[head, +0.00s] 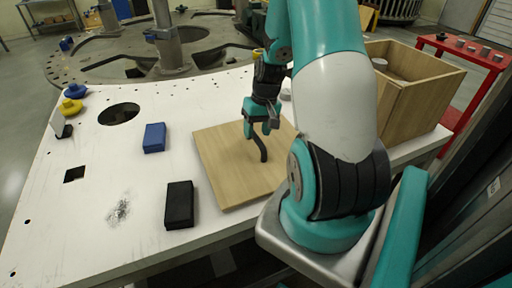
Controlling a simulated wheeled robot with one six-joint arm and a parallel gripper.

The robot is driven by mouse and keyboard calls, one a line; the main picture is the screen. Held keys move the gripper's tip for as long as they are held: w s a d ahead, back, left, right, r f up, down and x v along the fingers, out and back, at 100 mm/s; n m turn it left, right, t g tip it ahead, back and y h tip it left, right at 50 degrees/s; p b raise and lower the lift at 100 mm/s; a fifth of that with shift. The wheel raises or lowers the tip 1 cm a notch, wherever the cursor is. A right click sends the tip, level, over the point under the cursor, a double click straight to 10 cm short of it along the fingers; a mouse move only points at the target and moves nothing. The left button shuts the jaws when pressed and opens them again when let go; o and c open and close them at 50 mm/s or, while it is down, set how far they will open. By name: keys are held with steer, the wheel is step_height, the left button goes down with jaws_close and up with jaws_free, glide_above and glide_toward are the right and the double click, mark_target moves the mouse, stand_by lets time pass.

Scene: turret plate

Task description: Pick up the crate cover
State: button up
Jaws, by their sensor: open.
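The crate cover (223,168) is a flat, pale wooden board lying on the white plate, left of my arm's base. A dark curved handle (258,145) stands near its middle. My gripper (262,128) is open and points down over the cover, right at the top of the handle. From this view I cannot tell whether the fingers touch the handle or stand around it. My arm hides the right part of the cover.
An open wooden crate (428,103) with things inside stands at the right. A blue block (154,137) and a black block (179,205) lie left of the cover. The white plate (85,225) has holes and a dark smudge. A red stand (475,55) is behind the crate.

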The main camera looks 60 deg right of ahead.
mark_target(256, 135)
steer(key=shift+w+a+f+p, duration=0.1)
steer(key=shift+a+f+p, duration=0.05)
steer(key=shift+f, duration=0.7)
steer(key=shift+a+f+p, duration=0.1)
steer(key=shift+f+p, duration=0.05)
steer(key=shift+f, duration=0.65)
jaws_close()
steer(key=shift+r, duration=0.1)
